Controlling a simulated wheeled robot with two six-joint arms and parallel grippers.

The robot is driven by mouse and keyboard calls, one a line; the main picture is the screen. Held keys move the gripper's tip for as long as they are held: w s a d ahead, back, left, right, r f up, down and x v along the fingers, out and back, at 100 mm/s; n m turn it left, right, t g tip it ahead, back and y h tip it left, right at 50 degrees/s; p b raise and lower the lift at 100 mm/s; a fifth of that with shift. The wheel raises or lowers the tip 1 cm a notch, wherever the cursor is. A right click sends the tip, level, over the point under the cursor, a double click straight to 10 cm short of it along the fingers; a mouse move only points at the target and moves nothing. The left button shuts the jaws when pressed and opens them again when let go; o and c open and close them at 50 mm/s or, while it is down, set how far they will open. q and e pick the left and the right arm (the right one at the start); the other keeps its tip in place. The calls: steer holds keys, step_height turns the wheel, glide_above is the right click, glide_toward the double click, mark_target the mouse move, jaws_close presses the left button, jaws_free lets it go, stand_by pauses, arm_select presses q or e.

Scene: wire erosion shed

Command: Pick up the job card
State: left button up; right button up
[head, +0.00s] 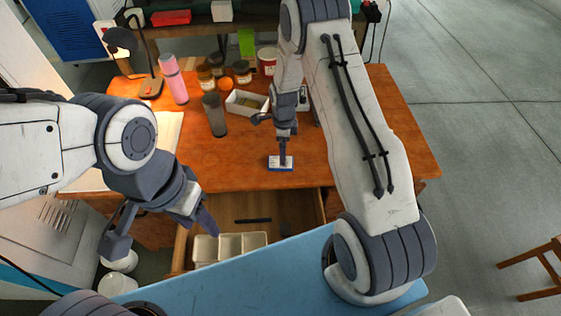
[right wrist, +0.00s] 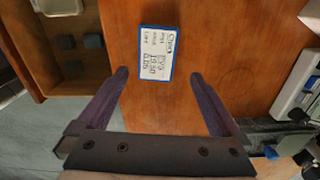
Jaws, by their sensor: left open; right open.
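The job card (head: 280,163) is a small white card with a blue border and dark print. It lies flat on the wooden desk near its front edge. In the right wrist view, the card (right wrist: 156,50) lies just ahead of and partly between the spread fingers. My right gripper (right wrist: 160,75) is open and empty; in the head view, its finger (head: 283,150) stands over the card's far edge. I cannot tell whether it touches the card. My left gripper (head: 162,235) is open and empty, left of the open drawer, away from the card.
The desk (head: 360,150) is clear right of my right arm. A pink bottle (head: 173,80), a dark cup (head: 215,115), several jars and a white box (head: 246,103) stand behind the card. The drawer (head: 290,207) below is open, with a white divided tray (head: 230,235) inside.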

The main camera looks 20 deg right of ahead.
steer(key=shift+s+a+f+p, duration=0.15)
steer(key=shift+f+p, duration=0.2)
steer(key=shift+f, duration=0.25)
step_height(320, 180, down, 3)
steer(key=shift+s+f+p, duration=0.1)
steer(key=shift+f+p, duration=0.1)
steer(key=shift+p, duration=0.45)
steer(key=shift+f, duration=0.45)
steer(key=c, duration=1.3)
steer(key=shift+r, duration=0.1)
